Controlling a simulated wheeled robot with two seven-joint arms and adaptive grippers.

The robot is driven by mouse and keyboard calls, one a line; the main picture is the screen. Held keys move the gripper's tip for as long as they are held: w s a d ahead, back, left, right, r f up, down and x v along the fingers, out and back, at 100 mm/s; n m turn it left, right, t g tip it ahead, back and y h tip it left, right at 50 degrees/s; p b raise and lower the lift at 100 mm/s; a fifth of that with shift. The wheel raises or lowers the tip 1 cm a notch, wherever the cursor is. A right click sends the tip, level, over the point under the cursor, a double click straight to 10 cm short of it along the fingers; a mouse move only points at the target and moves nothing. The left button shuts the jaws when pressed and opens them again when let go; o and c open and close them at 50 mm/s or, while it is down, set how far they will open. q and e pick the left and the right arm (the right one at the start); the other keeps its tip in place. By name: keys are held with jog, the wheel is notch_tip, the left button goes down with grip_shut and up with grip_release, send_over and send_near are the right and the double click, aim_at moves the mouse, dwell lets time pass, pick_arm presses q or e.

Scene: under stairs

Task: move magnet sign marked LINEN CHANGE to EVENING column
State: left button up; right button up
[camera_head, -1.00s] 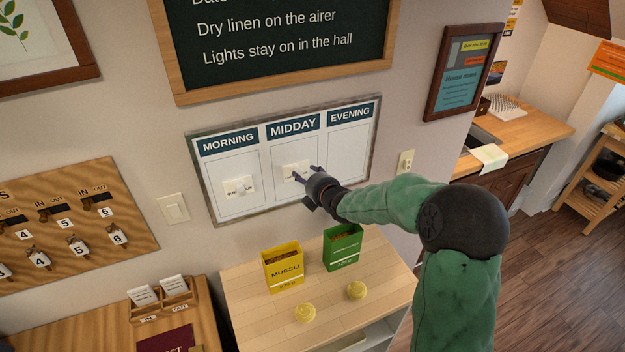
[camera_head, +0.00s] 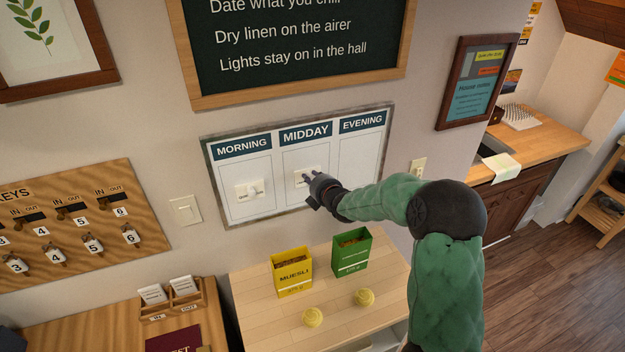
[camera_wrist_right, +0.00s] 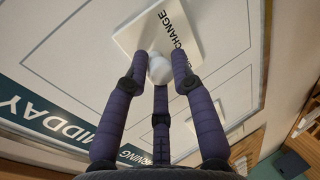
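The white sign marked CHANGE (camera_wrist_right: 180,28) shows in the right wrist view; the start of its text is hidden by a finger. In the head view this sign (camera_head: 299,184) is on the board in the MIDDAY column (camera_head: 305,133), partly hidden by my right gripper. My right gripper (camera_wrist_right: 159,60) has its three fingers closed in around the white round knob (camera_wrist_right: 159,70) on the sign, seemingly touching it. The sign appears to lie at the board's surface. The EVENING column (camera_head: 360,160) is empty, to the right of MIDDAY. My left gripper is not in view.
Another white sign with a knob (camera_head: 241,191) is in the MORNING column. A wall socket (camera_head: 417,168) is right of the board.

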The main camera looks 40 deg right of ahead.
jog(key=shift+s, duration=0.1)
grip_shut()
jog(key=shift+s+a+b, duration=0.25)
jog(key=shift+s+b, duration=0.2)
jog(key=shift+s, duration=0.3)
jog(key=shift+s, duration=0.1)
jog(key=shift+s+a+b, duration=0.25)
jog(key=shift+s+b, duration=0.1)
jog(key=shift+s, duration=0.35)
jog(key=shift+s+a+b, duration=0.25)
jog(key=shift+s+b, duration=0.05)
jog(key=shift+s, duration=0.4)
